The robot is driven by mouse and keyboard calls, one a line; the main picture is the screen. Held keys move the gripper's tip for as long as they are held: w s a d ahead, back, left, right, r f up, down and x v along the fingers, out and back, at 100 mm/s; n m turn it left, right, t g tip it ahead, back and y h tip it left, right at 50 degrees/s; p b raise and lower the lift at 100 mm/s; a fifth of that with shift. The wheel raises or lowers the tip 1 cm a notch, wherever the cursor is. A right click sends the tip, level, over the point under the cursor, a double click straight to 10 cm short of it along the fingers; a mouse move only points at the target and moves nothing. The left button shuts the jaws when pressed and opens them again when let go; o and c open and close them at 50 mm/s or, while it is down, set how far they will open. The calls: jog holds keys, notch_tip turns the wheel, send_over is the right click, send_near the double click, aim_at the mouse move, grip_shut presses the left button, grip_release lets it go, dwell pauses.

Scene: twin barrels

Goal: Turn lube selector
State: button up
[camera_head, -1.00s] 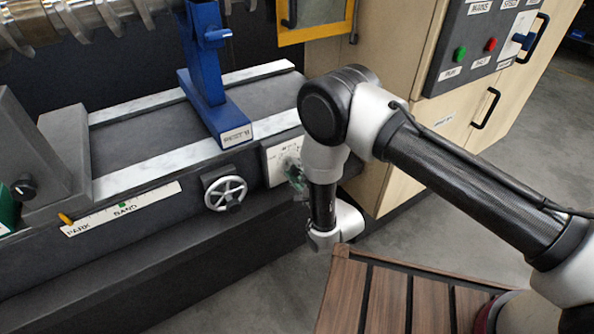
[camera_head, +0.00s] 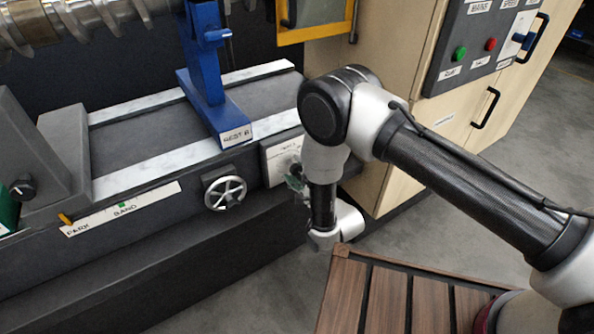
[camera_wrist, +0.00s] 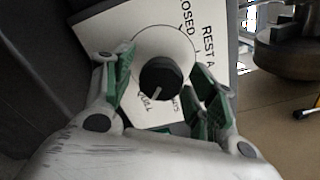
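A round black selector knob (camera_wrist: 160,78) with a white pointer line sits on a white plate (camera_wrist: 120,28). No "lube" label is legible. The pointer runs toward the lower left of the wrist view, near "FULL". My gripper (camera_wrist: 166,88) is open, with green-padded fingers on either side of the knob and gaps showing between pads and knob. In the head view the plate (camera_head: 272,168) is on the machine's front, with my gripper (camera_head: 296,183) in front, partly hiding it.
A spoked handwheel (camera_head: 225,193) is left of the plate. The blue rest (camera_head: 207,85) stands above on the bed. A dark ledge (camera_head: 150,260) juts out below. A slatted wooden platform (camera_head: 390,300) and a cabinet (camera_head: 390,190) are to the right.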

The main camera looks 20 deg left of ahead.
jog(key=v, duration=0.7)
jog(key=shift+s+d, duration=0.15)
dwell(0.5)
